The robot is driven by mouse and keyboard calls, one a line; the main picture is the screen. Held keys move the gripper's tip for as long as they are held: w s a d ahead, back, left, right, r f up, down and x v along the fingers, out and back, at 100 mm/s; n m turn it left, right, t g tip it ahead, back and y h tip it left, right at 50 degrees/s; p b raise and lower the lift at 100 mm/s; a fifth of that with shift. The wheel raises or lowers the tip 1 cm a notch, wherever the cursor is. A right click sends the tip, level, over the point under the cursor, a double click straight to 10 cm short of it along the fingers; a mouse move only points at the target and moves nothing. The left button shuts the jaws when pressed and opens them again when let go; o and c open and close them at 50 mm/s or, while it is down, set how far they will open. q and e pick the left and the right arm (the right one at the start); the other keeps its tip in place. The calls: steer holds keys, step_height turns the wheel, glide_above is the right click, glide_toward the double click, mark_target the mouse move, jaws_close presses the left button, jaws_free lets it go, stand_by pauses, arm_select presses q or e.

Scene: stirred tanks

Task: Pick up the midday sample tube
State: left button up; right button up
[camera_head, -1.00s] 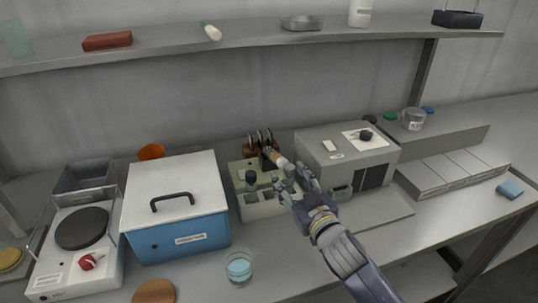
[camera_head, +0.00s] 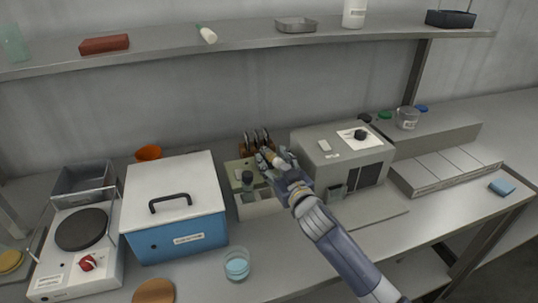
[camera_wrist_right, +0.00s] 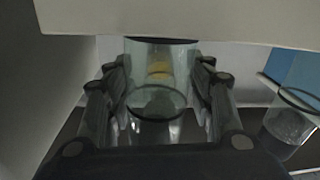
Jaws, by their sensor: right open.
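A pale rack (camera_head: 260,208) stands on the bench between the blue box and the grey instrument. A dark-capped tube (camera_head: 247,179) stands upright in its left part. My right gripper (camera_head: 264,168) is over the rack's right part, its arm reaching in from the lower right, and hides what is there. In the right wrist view the right gripper (camera_wrist_right: 160,85) is open, its fingers on either side of a clear glass tube (camera_wrist_right: 160,60) with a yellowish band. Contact cannot be told. No label reads as midday. My left gripper is not in view.
The blue box with a white lid (camera_head: 178,215) stands left of the rack. The grey instrument (camera_head: 345,150) stands close on the right. A beaker (camera_head: 237,264) of bluish liquid is in front. A shelf (camera_head: 240,40) runs above the back.

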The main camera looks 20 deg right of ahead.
jaws_close()
